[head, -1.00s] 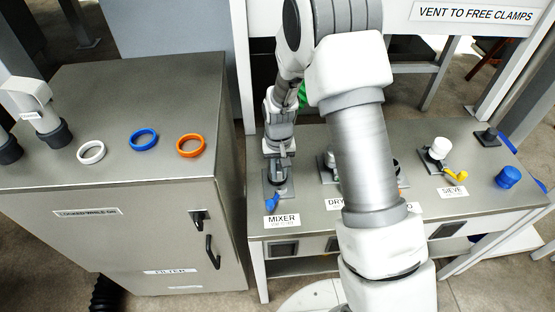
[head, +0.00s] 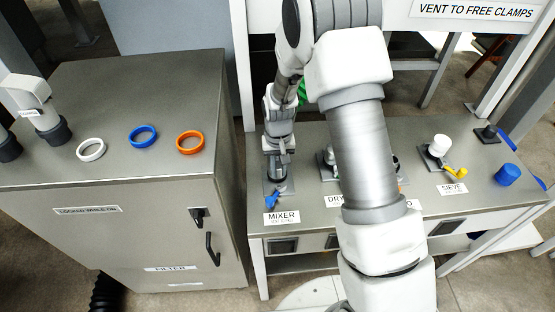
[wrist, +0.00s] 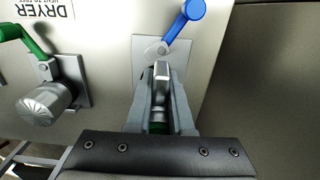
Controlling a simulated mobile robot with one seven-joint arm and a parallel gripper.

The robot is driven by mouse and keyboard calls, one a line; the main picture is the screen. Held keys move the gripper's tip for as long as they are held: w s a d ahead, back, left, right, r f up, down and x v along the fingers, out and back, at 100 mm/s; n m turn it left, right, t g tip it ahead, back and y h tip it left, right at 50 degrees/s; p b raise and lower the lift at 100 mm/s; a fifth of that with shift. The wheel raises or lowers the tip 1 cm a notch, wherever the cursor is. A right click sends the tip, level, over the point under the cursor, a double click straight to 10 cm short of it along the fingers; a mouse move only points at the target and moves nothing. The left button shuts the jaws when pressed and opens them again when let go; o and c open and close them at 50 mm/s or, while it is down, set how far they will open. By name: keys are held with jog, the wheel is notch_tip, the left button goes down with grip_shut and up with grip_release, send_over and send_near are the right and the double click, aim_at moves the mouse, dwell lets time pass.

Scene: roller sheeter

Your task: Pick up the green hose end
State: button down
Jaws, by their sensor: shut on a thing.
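My gripper (wrist: 160,100) is shut on a grey metal piece with a green band (wrist: 157,128) low between the fingers. I take this to be the green hose end; the fingers and palm hide most of it. It stands at the mixer port plate (wrist: 147,50), beside the blue lever (wrist: 182,25). I cannot tell whether it touches the port. In the head view my gripper (head: 278,163) is above the mixer port, behind the MIXER label. A bit of green (head: 302,93) shows behind my arm, perhaps the hose.
In the wrist view, the dryer port (wrist: 48,102) with a silver cap and green lever (wrist: 22,40) is to the left. White, blue and orange rings (head: 190,142) lie on the filter cabinet (head: 120,90). A sieve port with a yellow lever (head: 455,171) and a blue cap (head: 507,175) are at right.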

aim_at(278, 161)
jog(key=shift+w+r, duration=0.3)
jog(key=shift+r, duration=0.65)
notch_tip(278, 161, up, 3)
jog(key=shift+f, duration=0.15)
jog(key=w+d+r, duration=0.3)
jog(key=d+r, duration=0.3)
jog(key=d, duration=0.5)
jog(key=shift+w+r+b, duration=0.3)
jog(key=shift+w, duration=0.1)
